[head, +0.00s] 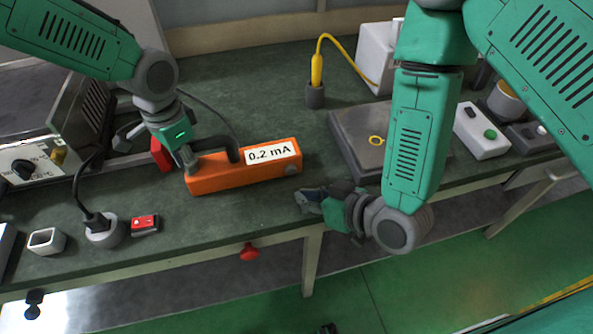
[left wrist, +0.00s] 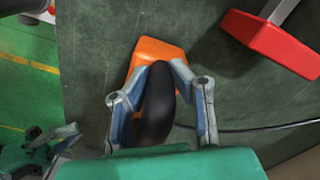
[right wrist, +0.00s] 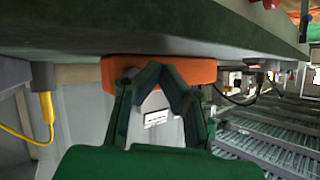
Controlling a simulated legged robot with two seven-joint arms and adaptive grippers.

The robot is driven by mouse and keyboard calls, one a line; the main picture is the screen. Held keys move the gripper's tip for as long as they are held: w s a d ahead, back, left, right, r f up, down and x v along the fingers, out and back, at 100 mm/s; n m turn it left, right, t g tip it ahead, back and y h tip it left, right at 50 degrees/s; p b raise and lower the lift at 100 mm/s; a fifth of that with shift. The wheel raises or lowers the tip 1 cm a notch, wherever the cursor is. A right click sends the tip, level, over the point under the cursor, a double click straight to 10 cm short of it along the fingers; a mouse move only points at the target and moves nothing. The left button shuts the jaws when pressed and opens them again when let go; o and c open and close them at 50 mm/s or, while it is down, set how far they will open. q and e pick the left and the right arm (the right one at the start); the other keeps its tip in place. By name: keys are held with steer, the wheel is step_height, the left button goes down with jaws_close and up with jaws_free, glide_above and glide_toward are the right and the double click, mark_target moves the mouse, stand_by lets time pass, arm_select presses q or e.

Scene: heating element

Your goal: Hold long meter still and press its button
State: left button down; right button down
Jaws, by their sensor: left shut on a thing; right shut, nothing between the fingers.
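The long orange meter (head: 225,181) lies on the green bench top near its front edge, its label reading "0.2 mA". A small greyish round spot (head: 293,171), possibly its button, shows at the meter's right end. My left gripper (head: 190,165) is shut on the meter's black handle (left wrist: 157,105), which stands between the fingers in the left wrist view. My right gripper (head: 301,200) is shut and empty, by the bench's front edge, just below and right of the meter's right end. In the right wrist view its closed fingertips (right wrist: 158,70) overlap the orange meter (right wrist: 205,70); contact cannot be told.
A dark grey plate (head: 355,125) lies right of the meter. A yellow plug in a grey holder (head: 315,97) stands behind. A small red device (head: 145,223), a round socket with a black cable (head: 104,230) and a square cup (head: 46,240) sit front left. A red knob (head: 249,252) sits below the edge.

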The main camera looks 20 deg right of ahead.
steer(key=shift+s, duration=1.1)
arm_select(q)
steer(key=c, duration=1.3)
jaws_free()
steer(key=shift+c, duration=0.2)
steer(key=shift+r, duration=0.1)
